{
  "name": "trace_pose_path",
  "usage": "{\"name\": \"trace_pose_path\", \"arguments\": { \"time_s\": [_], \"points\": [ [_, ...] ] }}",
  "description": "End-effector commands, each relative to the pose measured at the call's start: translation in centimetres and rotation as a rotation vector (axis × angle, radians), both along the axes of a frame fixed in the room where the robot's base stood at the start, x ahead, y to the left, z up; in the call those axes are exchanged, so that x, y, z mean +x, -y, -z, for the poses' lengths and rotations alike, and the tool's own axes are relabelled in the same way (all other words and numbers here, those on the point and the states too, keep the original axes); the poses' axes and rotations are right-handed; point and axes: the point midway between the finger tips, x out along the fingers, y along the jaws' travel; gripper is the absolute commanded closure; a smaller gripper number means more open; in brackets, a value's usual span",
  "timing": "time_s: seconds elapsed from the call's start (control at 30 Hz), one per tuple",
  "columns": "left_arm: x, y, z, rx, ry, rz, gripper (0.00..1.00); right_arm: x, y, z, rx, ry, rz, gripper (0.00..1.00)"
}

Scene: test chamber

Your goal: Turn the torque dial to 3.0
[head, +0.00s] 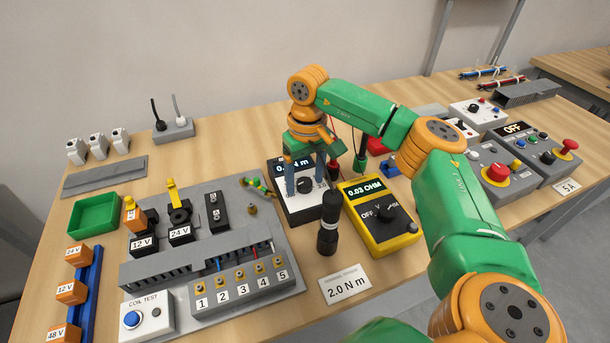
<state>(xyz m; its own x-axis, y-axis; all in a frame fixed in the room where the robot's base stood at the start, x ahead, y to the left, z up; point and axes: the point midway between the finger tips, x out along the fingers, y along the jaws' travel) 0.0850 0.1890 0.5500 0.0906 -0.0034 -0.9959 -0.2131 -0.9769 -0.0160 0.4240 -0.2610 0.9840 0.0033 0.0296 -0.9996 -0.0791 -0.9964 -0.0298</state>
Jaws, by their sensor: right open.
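The torque box (297,211) is a small dark and white unit with a display on its back part. The display ends in "N m", and its digits are partly covered by my gripper. The black torque dial (304,186) is on its top face. My right gripper (306,181) points down over the box from above, open, with one grey-blue finger on each side of the dial. I cannot tell whether the fingers touch the dial. A card (345,288) in front reads "2.0 N m". My left gripper is out of view.
A black cylindrical tool (328,224) stands just in front of the box. A yellow meter (380,220) reading "0.03 OHM" is close on the right. A grey terminal board (285,283) with relays lies on the left. Clear wood shows behind the board.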

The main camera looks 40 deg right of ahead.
Motion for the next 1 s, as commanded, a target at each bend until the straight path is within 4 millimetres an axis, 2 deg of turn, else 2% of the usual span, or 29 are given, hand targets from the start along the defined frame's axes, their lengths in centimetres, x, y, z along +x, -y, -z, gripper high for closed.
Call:
{"name": "trace_pose_path", "arguments": {
  "time_s": [0.1, 0.13, 0.3, 0.4, 0.73, 1.0],
  "points": [
    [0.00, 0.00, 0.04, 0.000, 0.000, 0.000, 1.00, 0.00, 0.01, 0.01, 0.000, 0.000, 0.000, 0.26],
    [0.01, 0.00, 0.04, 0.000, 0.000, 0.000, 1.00, 0.00, 0.01, 0.01, 0.000, 0.000, 0.000, 0.31],
    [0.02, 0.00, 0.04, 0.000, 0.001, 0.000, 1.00, 0.00, 0.01, -0.01, 0.000, 0.000, 0.000, 0.77],
    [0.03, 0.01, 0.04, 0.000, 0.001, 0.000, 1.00, 0.00, 0.01, -0.02, 0.000, 0.000, 0.000, 1.00],
    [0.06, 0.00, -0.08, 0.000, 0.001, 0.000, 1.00, 0.00, 0.00, -0.06, 0.001, 0.000, 0.046, 1.00],
    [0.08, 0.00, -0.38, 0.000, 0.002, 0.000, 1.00, -0.01, 0.00, -0.11, 0.001, -0.001, 0.230, 1.00]
  ]
}}
